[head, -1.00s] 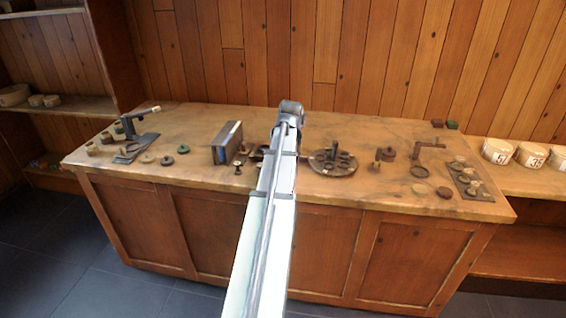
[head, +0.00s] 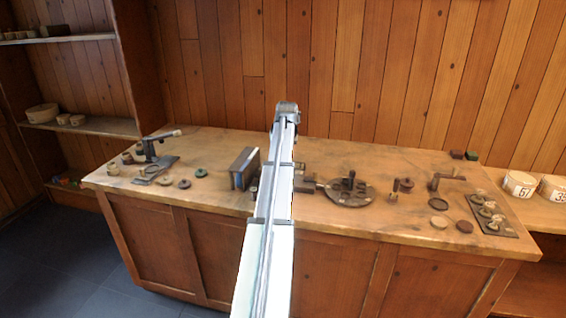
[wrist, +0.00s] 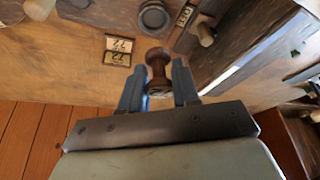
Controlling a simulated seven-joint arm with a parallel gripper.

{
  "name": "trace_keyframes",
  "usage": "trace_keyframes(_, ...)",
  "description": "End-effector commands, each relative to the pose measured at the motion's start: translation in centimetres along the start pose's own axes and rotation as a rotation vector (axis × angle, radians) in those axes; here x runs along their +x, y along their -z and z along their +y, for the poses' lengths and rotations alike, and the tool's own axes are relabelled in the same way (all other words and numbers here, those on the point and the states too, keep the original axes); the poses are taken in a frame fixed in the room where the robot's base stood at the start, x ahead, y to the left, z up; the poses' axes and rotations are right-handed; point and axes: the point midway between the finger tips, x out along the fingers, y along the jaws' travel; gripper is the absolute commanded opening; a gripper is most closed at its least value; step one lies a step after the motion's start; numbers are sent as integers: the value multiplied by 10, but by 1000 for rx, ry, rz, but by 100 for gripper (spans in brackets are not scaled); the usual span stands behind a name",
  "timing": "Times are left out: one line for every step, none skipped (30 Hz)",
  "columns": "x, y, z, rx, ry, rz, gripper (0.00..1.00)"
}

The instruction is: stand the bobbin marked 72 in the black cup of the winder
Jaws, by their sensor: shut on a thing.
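My gripper (wrist: 158,82) is shut on a dark brown turned bobbin (wrist: 158,62). The bobbin is between the two blue-grey fingers in the wrist view, with its flanged end showing; I can read no mark on it. A dark round cup-like piece (wrist: 154,17) lies beyond the bobbin in the wrist view, apart from it. I cannot tell whether it is the winder's black cup. In the head view my arm hides the gripper and bobbin. A crank stand with a pale handle (head: 152,150) is at the left of the bench, and another crank stand (head: 440,181) is at the right.
Two small number cards (wrist: 118,48) lie left of the bobbin in the wrist view. An upright block (head: 244,168) stands just left of my arm. A round dark plate with pegs (head: 349,192) and a tray of spools (head: 490,213) stand to the right.

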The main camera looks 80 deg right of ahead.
Motion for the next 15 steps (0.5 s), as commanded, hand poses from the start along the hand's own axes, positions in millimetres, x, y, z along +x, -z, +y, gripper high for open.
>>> trace_keyframes(1,5,2,8,-3,1,3)
trace_keyframes(1,5,3,18,-6,3,3)
trace_keyframes(1,5,3,31,-8,6,3)
trace_keyframes(1,4,3,37,-8,7,3)
trace_keyframes(1,4,3,42,-8,7,3)
trace_keyframes(1,4,3,45,-8,7,3)
trace_keyframes(2,3,3,47,-8,7,3)
trace_keyframes(3,3,3,48,-8,7,3)
trace_keyframes(4,2,3,48,-8,7,3)
trace_keyframes(5,2,3,48,-8,7,3)
trace_keyframes(6,2,3,48,-8,7,3)
trace_keyframes(7,1,3,48,-8,7,3)
trace_keyframes(9,0,3,47,-8,7,3)
trace_keyframes(10,0,3,47,-8,7,3)
trace_keyframes(13,-2,3,47,-8,6,3)
